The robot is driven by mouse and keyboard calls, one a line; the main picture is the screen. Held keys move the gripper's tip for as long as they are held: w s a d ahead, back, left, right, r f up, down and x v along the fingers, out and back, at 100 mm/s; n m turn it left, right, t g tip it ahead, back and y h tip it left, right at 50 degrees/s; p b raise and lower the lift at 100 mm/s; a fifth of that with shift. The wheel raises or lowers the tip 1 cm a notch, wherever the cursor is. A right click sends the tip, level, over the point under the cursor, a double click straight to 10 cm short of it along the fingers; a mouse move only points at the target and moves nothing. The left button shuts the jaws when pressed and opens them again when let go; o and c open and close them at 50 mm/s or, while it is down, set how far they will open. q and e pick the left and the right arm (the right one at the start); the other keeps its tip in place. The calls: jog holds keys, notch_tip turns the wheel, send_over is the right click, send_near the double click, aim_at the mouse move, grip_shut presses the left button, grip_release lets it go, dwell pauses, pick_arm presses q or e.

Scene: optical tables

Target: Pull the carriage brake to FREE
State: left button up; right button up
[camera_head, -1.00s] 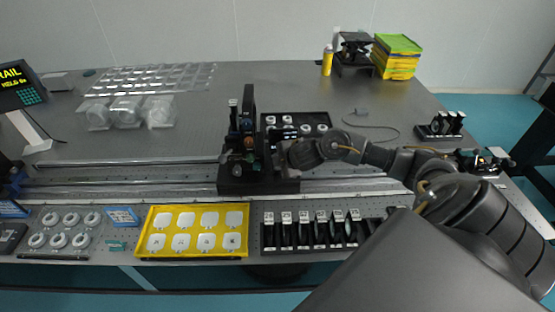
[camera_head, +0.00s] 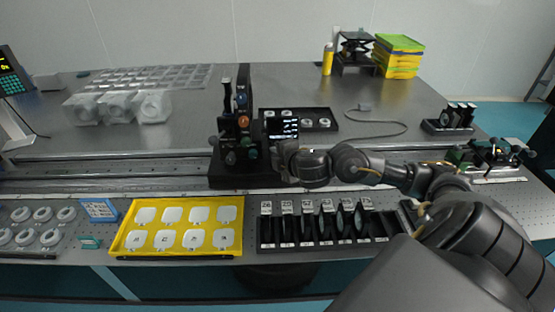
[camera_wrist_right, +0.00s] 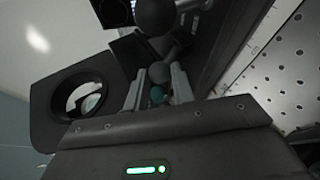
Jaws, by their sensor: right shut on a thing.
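The black carriage (camera_head: 228,174) stands upright on the long rail (camera_head: 110,172), with an optics post and several coloured knobs on it. A green knob (camera_head: 249,152) shows on its right side. My right gripper (camera_wrist_right: 157,92) reaches the carriage from the right and is shut on a small knob of it. My left gripper is not in view.
A yellow tray (camera_head: 180,248) with white pieces and a black rack (camera_head: 265,240) of upright plates lie in front of the rail. A black tray (camera_head: 327,125) is behind my right gripper. A display (camera_head: 12,72) at the left edge is cut off.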

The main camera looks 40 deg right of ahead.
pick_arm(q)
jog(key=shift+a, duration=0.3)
pick_arm(e)
jog(key=shift+a, duration=0.1)
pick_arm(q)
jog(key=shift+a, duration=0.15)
pick_arm(e)
jog(key=o, duration=1)
pick_arm(q)
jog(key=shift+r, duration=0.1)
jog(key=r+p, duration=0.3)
jog(key=p, duration=0.1)
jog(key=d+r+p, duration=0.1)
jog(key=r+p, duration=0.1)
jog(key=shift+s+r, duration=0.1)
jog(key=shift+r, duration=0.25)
pick_arm(e)
jog(key=v, duration=1)
jog(key=shift+s+a+r, duration=0.1)
jog(key=shift+s+r, duration=0.05)
jog(key=shift+s, duration=0.2)
